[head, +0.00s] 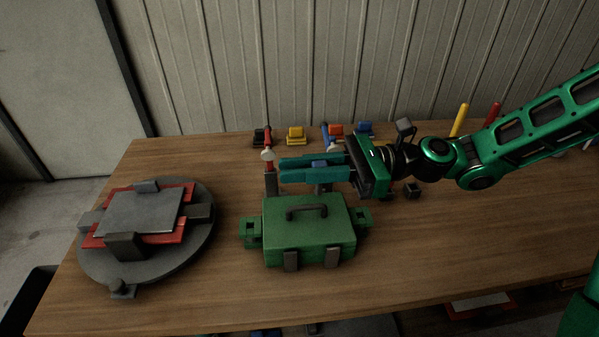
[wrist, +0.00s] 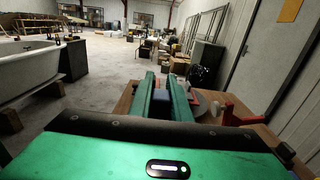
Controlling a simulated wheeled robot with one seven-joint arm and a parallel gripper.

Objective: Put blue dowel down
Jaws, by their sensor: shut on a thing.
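My gripper (head: 284,170) reaches in from the right, above the table behind the green case. Its two long teal fingers point left and are shut on the blue dowel (head: 319,164). Only a short blue piece shows between the fingers, so its full length and tilt cannot be told. In the wrist view the blue dowel (wrist: 161,98) is a dark blue patch between the fingers of my gripper (wrist: 162,82). Whether its lower end touches anything is hidden. A yellow dowel (head: 459,120) and a red dowel (head: 490,115) stand at the back right.
A green case (head: 330,232) with a handle sits in front of my gripper. A red-handled tool (head: 267,145) and a blue-handled tool (head: 326,135) stand behind. Small coloured blocks line the wall. A grey round turntable (head: 90,258) is at left. The front right of the wooden table (head: 460,240) is clear.

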